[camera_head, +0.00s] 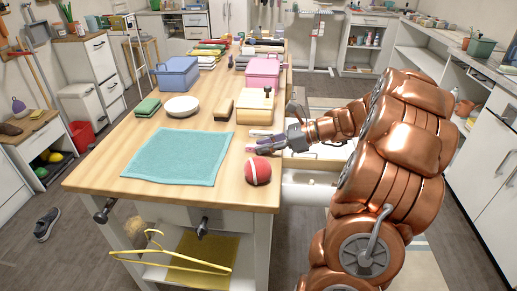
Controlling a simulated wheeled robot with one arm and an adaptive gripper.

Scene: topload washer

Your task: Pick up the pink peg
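My gripper (263,141) reaches in from the right, low over the wooden table (90,181). It is just behind a red ball with a pale band (258,171) and right of a teal cloth (180,157). A small pale pinkish shape shows at the fingertips. It is too small to tell whether this is the pink peg or part of the fingers. I see no other clear pink peg. I cannot tell whether the fingers are open or shut on something.
Behind my gripper stand a wooden box (254,107) and a brush-like block (222,107). My copper arm fills the right side.

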